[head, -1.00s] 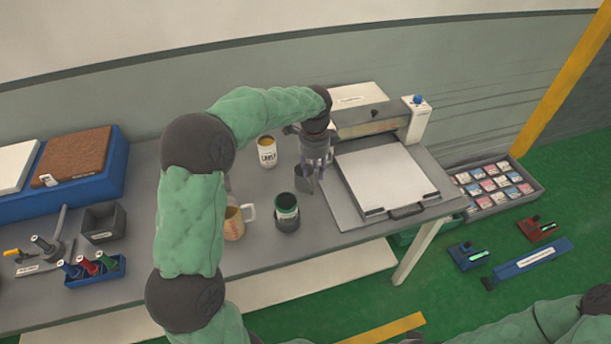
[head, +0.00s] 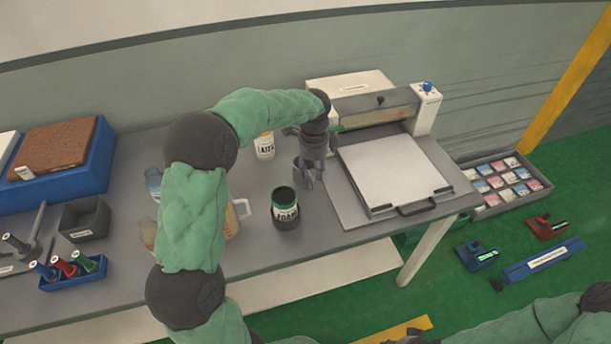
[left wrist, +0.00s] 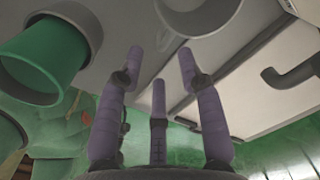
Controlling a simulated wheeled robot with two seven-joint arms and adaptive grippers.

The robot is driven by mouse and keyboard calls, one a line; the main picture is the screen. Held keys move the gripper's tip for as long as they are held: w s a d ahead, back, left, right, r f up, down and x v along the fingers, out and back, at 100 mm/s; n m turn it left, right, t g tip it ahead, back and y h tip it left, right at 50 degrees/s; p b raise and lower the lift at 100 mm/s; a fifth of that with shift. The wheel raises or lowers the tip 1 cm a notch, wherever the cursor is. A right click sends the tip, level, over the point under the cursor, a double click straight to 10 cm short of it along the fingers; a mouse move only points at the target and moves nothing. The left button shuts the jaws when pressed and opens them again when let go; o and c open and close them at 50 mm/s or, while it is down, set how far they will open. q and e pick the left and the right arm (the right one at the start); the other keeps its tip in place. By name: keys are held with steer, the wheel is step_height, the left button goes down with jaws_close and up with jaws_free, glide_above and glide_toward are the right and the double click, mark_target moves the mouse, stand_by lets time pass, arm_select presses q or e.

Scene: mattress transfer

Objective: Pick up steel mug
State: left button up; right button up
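The steel mug (left wrist: 197,14) is a grey, round-mouthed vessel at the top of the left wrist view, just beyond my fingertips. In the head view it is largely hidden by my left gripper (head: 308,174), which hangs over the bench beside the press. In the left wrist view the gripper's purple-grey fingers (left wrist: 160,70) are spread apart, with nothing between them. The mug's rim is close to the fingertips; I cannot tell whether they touch. My right arm shows at the lower right of the head view, but its gripper is not visible.
A dark green can (head: 286,212) stands close in front of the mug, and a white can (head: 264,147) behind it. A heat press (head: 395,175) is to the right. A jug (head: 241,209) is partly hidden by my left arm. Bench (head: 300,253) is bare in front.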

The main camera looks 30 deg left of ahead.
mark_target(313, 182)
arm_select(q)
step_height(313, 182, down, 7)
steer(key=shift+w+b, duration=0.1)
steer(key=shift+b, duration=0.95)
steer(key=shift+r, duration=0.1)
jaws_close()
